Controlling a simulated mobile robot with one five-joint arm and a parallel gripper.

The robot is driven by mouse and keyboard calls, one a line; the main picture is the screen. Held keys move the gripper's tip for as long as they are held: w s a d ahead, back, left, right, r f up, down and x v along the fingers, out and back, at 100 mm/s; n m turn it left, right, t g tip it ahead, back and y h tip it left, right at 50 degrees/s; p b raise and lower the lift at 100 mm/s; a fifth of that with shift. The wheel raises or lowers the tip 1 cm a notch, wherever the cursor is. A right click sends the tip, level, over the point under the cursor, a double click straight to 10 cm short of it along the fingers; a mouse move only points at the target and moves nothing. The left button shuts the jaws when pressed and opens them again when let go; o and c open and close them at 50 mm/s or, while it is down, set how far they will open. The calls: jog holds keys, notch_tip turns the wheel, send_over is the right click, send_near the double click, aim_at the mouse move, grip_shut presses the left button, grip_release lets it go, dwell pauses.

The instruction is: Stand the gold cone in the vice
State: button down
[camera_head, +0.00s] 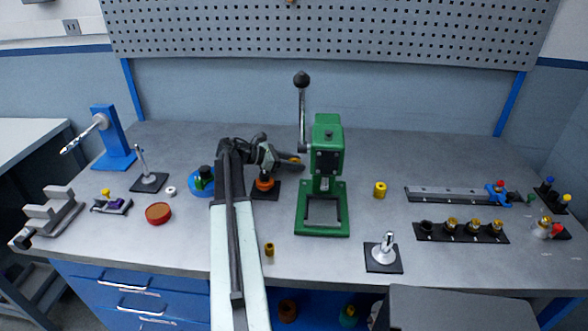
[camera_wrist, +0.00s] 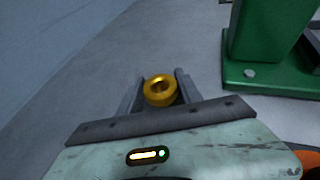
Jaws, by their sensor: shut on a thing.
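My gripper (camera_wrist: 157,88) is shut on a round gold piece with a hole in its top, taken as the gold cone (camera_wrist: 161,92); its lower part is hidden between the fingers. In the head view, my gripper (camera_head: 289,163) reaches over the back middle of the bench, left of the green press, and a bit of the gold cone (camera_head: 295,159) shows at its tip. The grey vice (camera_head: 48,213) stands at the bench's front left, far from my gripper. I see nothing held in its jaws.
The green press (camera_head: 325,180) stands close right of my gripper. A blue stand (camera_head: 112,140), a red disc (camera_head: 158,213) and a post on a black base (camera_head: 149,182) lie toward the vice. A small gold piece (camera_head: 269,249) stands near the front edge. A black rack (camera_head: 463,232) is right.

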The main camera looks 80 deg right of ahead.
jog(key=c, duration=0.8)
grip_release()
